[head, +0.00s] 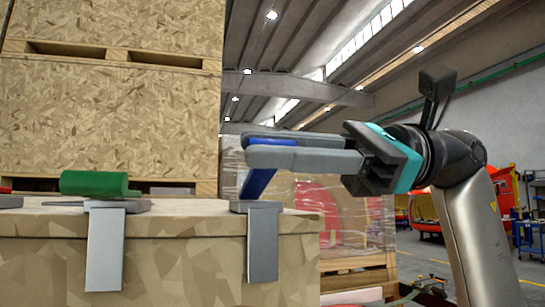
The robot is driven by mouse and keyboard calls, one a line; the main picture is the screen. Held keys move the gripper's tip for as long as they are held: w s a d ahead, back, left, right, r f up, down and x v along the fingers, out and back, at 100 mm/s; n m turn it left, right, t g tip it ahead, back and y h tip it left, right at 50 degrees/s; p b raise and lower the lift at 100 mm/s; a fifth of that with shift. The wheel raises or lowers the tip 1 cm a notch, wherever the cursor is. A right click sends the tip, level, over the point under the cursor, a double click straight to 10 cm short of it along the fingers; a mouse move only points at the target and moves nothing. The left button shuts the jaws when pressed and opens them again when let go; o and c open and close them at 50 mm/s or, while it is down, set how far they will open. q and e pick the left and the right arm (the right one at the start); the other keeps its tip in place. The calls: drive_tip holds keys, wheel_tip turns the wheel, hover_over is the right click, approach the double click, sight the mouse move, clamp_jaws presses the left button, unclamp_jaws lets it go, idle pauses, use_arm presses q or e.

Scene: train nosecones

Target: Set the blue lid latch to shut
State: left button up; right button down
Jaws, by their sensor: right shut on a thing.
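The blue lid latch (258,183) stands raised and tilted, its top leaning right, on a grey metal bracket at the right end of the crate lid (180,222). My right gripper (262,149) comes in from the right, its grey fingers level, and is shut on the upper part of the blue latch. The fingers hide some of the latch. A blue strip also shows above the near finger. My left gripper is not in view.
A green latch (95,183) lies low on its bracket to the left. A bit of red (5,190) shows at the left edge. Large wood-board crates (110,105) rise behind on the left. A wrapped pallet load (345,215) stands behind the gripper.

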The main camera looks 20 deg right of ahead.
drive_tip(key=shift+s+f+n+b, duration=0.2)
drive_tip(key=shift+f+n+b, duration=0.45)
drive_tip(key=shift+f, duration=0.2)
drive_tip(key=shift+s+f+n+b, duration=0.2)
drive_tip(key=shift+f+n+b, duration=0.35)
drive_tip(key=shift+f+b, duration=0.2)
drive_tip(key=shift+f, duration=0.15)
drive_tip(key=c, duration=0.8)
unclamp_jaws()
drive_tip(key=shift+o, duration=0.2)
drive_tip(key=d, duration=1.5)
drive_tip(key=shift+d, duration=0.15)
